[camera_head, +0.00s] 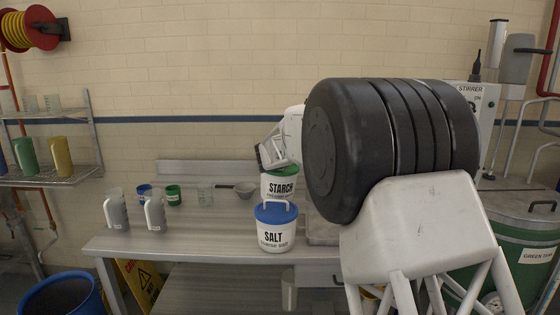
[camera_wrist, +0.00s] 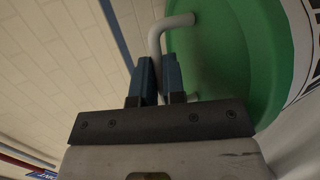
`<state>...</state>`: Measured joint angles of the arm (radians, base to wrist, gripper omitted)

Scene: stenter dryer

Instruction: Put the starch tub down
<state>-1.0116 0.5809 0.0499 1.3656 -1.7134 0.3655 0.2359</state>
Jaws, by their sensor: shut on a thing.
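The starch tub (camera_head: 279,186) is white with a green lid and the word STARCH on its side. In the head view it shows behind the salt tub (camera_head: 275,232), which is white with a blue lid and stands on the bench's front part. In the wrist view the starch tub's green lid (camera_wrist: 222,55) fills the right side, with its pale handle (camera_wrist: 172,22) running between the blue fingers. My gripper (camera_wrist: 158,75) is shut on that handle. The salt tub hides the starch tub's base, so I cannot tell whether it touches the bench.
The metal bench (camera_head: 180,246) holds two grey jugs (camera_head: 155,212), a small blue cup, a green cup (camera_head: 173,195), a glass beaker (camera_head: 205,193) and a grey bowl (camera_head: 245,189). A metal tray (camera_head: 322,232) lies right of the salt tub. The bench's front left is clear.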

